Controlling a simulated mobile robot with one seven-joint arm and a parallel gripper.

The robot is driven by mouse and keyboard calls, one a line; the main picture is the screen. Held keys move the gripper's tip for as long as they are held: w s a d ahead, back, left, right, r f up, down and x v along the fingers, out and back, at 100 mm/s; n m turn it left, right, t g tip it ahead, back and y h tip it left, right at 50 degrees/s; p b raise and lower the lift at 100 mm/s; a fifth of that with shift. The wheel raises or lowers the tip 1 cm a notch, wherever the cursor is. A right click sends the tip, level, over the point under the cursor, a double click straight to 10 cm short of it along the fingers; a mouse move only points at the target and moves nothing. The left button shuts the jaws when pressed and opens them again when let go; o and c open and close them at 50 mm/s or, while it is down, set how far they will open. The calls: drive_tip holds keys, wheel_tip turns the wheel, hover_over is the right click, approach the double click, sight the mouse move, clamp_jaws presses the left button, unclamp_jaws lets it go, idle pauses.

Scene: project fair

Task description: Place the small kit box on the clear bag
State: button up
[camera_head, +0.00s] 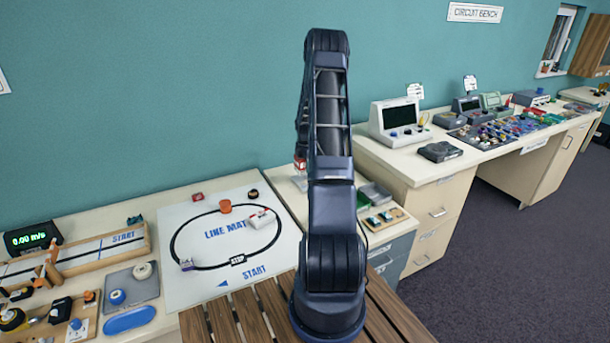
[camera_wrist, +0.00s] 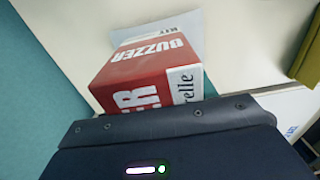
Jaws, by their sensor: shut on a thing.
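The small kit box (camera_wrist: 146,76) is red and white, marked "BUZZER", and fills the middle of the wrist view. My gripper (camera_wrist: 175,118) is shut on it; its dark edge covers the box's near end. In the head view a bit of the red box (camera_head: 299,161) shows at the left of my arm, which hides most of the gripper. A pale, see-through sheet with small print, seemingly the clear bag (camera_wrist: 190,25), lies on the light surface beyond the box in the wrist view. The box covers part of it. I cannot tell whether they touch.
A line mat (camera_head: 190,285) with a small white car (camera_head: 262,217) lies left of my arm. A grey console (camera_head: 398,122) stands on the bench at right. Grey boxes (camera_head: 375,194) and a wooden tray (camera_head: 400,216) sit close right of my arm.

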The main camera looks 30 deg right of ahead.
sight(305, 173)
drive_tip(key=shift+f, duration=2.5)
drive_tip(key=shift+f, duration=0.15)
drive_tip(key=o, duration=1.1)
drive_tip(key=shift+c, duration=0.2)
